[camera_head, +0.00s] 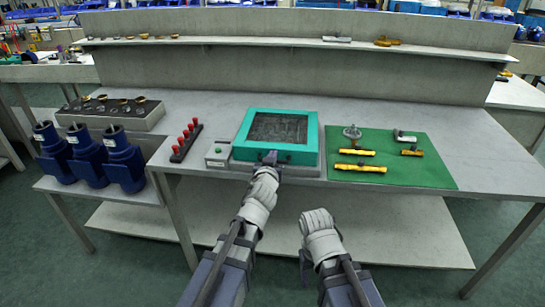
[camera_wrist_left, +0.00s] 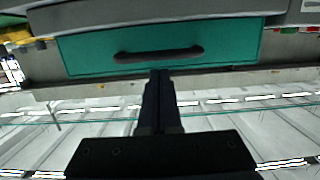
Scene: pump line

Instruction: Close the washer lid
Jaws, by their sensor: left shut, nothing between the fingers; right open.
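The washer (camera_head: 310,168) is a grey box on the bench. Its teal-framed lid (camera_head: 246,123) with a dark window lies about flat over it; I cannot tell if it is fully down. A dark bar handle on the teal front shows in the left wrist view (camera_wrist_left: 158,55). My left gripper (camera_head: 269,156) is at the washer's front edge, its fingers shut and empty. In the left wrist view its fingertips (camera_wrist_left: 160,74) point at the teal front near the handle; contact is unclear.
A control box with a green button (camera_head: 218,154) stands left of the washer, beside a rack of red-topped pegs (camera_head: 187,140). A green mat (camera_head: 410,175) with yellow tools lies right. Blue pump housings (camera_head: 122,160) stand far left. A shelf (camera_head: 270,41) runs behind.

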